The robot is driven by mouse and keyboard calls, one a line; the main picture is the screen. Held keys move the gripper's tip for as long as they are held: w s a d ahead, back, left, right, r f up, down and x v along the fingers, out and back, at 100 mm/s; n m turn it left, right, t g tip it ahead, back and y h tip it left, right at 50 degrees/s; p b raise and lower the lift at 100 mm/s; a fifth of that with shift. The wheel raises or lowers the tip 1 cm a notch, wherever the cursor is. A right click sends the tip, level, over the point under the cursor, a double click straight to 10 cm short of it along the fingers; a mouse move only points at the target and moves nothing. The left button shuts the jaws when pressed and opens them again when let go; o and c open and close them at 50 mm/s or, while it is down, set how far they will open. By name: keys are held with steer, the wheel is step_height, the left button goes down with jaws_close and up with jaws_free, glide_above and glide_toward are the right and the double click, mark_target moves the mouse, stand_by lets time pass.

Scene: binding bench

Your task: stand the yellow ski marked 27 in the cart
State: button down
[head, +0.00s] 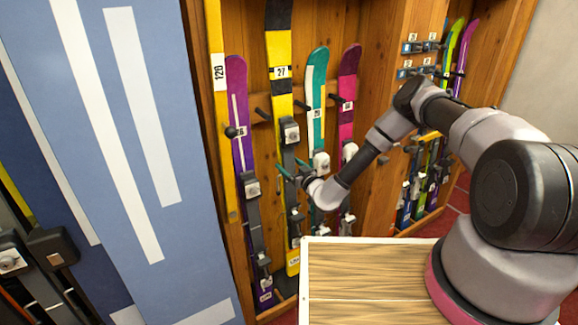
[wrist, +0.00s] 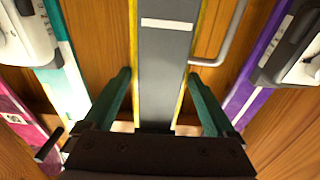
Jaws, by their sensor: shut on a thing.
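The yellow ski marked 27 (head: 279,50) stands upright in the wooden rack, with black bands, a grey lower part and a grey binding. My gripper (head: 292,169) is at the ski's grey part, below the upper binding piece. In the wrist view the ski (wrist: 166,60) shows as a grey strip with yellow edges and a white label. My gripper's green fingers (wrist: 160,95) lie on either side of it, shut on it. The ski's foot still shows low in the rack. I cannot make out a cart in either view.
A purple ski (head: 238,100) stands close left of it, with another yellow ski (head: 216,110) marked 120 beyond. A teal ski (head: 316,75) and a pink ski (head: 348,75) stand to the right. Dark pegs (head: 262,113) jut between skis. A blue striped panel (head: 150,60) fills the left.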

steer(key=v, duration=2.3)
steer(key=shift+s+d, duration=0.15)
steer(key=shift+s, duration=0.05)
steer(key=shift+r, duration=0.15)
